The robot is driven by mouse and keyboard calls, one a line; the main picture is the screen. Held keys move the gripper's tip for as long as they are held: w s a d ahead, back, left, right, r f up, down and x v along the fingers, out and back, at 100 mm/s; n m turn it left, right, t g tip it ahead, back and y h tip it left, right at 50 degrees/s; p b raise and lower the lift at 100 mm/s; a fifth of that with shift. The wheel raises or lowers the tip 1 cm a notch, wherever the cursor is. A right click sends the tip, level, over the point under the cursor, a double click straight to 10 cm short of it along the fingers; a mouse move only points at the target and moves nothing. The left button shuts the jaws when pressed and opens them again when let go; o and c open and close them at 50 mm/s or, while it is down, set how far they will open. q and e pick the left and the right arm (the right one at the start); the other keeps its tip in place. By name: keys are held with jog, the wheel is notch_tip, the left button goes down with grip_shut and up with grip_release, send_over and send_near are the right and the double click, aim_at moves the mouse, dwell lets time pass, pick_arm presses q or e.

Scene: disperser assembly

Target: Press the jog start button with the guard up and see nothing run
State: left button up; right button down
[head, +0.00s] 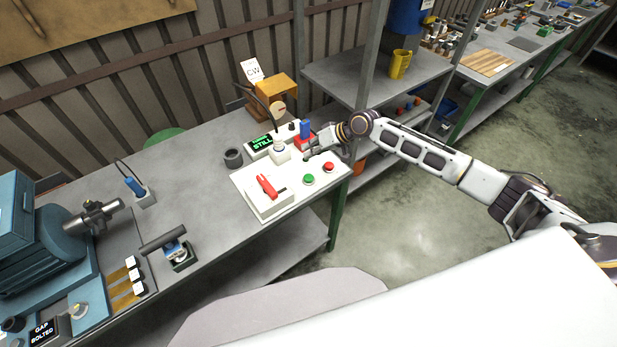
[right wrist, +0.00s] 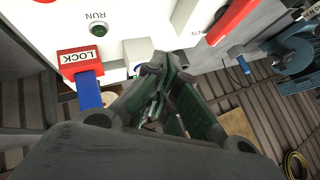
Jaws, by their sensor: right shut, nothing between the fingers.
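The white control panel (head: 250,180) lies on the bench with a green button (head: 309,180), a red button (head: 328,167) and a red lever (head: 266,185). The display (head: 262,146) behind the panel reads STILL. My right gripper (head: 309,156) is shut and empty, beyond the two buttons and close to the panel's far side. In the right wrist view its fingertips (right wrist: 163,66) are beside a pale block (right wrist: 139,52); contact is unclear. My left gripper is not in view.
A red LOCK block (right wrist: 79,62) with a blue part (right wrist: 88,90) is close to my right gripper. A blue machine (head: 60,245) with a sign reading GAP BOLTED stands at left.

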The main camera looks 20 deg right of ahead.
jog(key=shift+f+b, duration=0.5)
jog(key=shift+f, duration=0.5)
jog(key=b, duration=0.4)
send_over(310, 175)
jog(key=shift+f, duration=2.25)
jog(key=shift+w+f+b, duration=0.1)
jog(key=shift+f+b, duration=0.5)
jog(key=shift+f, duration=0.55)
jog(key=shift+f+b, duration=0.5)
jog(key=shift+f, duration=0.85)
jog(key=shift+r, duration=0.1)
dwell(0.4)
jog(key=shift+a+r+p, duration=0.1)
jog(key=shift+r+p, duration=1)
jog(key=shift+r, duration=0.15)
jog(key=shift+r, duration=0.1)
